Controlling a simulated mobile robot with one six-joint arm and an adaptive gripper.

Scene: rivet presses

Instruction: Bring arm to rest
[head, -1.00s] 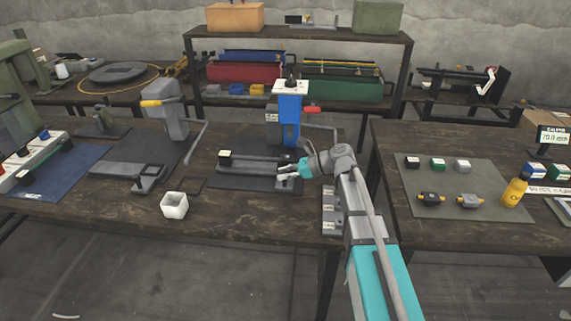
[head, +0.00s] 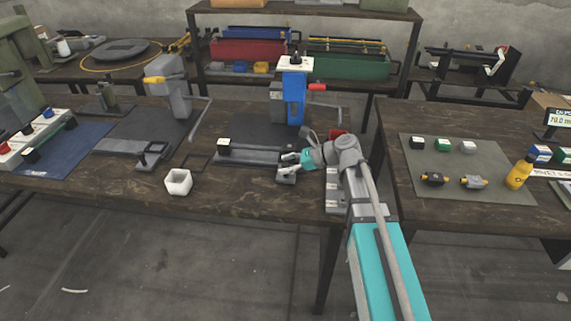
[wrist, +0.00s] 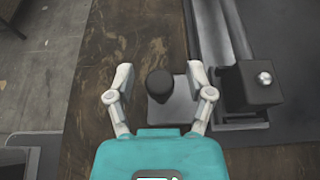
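My gripper (head: 289,162) is at the front right end of the blue press's base, over the middle table. In the wrist view its two pale fingers (wrist: 161,78) are spread wide apart. A black round knob (wrist: 159,84) on a grey plate (wrist: 178,112) shows in the gap between them, with clear space on both sides. I cannot tell how far the fingertips are above the plate. The blue press (head: 293,98) with a red handle stands behind my gripper. My arm reaches in from the lower right.
A dark block with a silver stud (wrist: 252,85) lies right of the fingers. A grey press (head: 172,90) stands left. The right table holds a mat (head: 450,180) with several blocks.

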